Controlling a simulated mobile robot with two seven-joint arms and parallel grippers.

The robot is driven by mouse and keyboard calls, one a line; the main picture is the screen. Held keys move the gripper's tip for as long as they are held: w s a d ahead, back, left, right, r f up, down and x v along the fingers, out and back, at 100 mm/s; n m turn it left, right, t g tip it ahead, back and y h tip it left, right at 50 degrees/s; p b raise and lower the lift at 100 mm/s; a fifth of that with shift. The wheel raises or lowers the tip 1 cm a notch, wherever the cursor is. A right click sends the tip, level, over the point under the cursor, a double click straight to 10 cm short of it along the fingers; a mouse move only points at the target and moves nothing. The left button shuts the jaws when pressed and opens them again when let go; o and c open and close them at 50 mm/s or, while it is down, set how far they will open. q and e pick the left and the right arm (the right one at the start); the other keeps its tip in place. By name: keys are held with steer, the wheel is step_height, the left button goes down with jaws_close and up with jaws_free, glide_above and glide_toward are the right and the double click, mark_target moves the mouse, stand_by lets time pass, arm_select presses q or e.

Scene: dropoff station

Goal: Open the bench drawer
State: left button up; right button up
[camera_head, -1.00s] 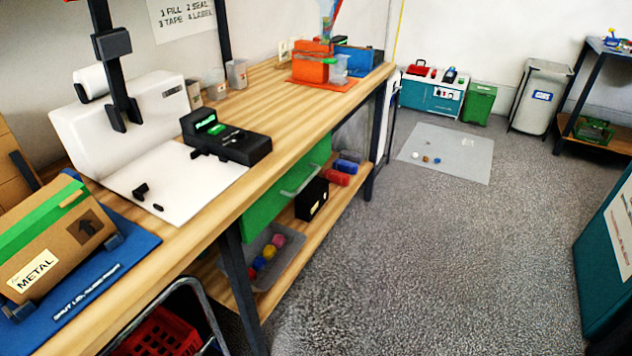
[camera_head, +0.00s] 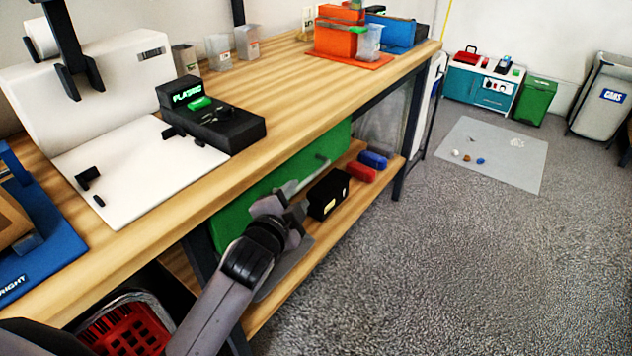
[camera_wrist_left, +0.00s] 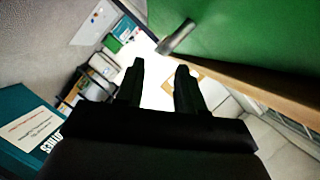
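The bench drawer has a green front (camera_head: 232,222) under the edge of the wooden bench top, and it looks shut. Its metal bar handle (camera_head: 305,177) sticks out from the front. My left gripper (camera_head: 292,207) is at the near end of the handle, partly covering it and the drawer front. In the left wrist view the fingers of my left gripper (camera_wrist_left: 160,78) are spread with nothing between them. The handle end (camera_wrist_left: 177,37) lies just beyond the fingertips, and the green drawer front (camera_wrist_left: 235,35) fills the upper right. My right gripper is not in view.
The bench top (camera_head: 290,100) carries a black device (camera_head: 212,120) and an orange box (camera_head: 337,38). A lower shelf (camera_head: 330,220) holds a black box (camera_head: 328,194) and red and blue items. A red crate (camera_head: 125,330) stands under the bench.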

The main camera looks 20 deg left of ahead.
mark_target(304, 184)
arm_select(q)
steer(key=b+x, duration=0.1)
steer(key=x, duration=0.4)
steer(key=shift+f, duration=0.1)
steer(key=shift+w+f, duration=0.15)
steer(key=shift+w, duration=0.5)
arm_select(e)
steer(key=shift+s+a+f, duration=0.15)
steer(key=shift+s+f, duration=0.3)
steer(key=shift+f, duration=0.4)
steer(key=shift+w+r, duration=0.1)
arm_select(q)
jaws_close()
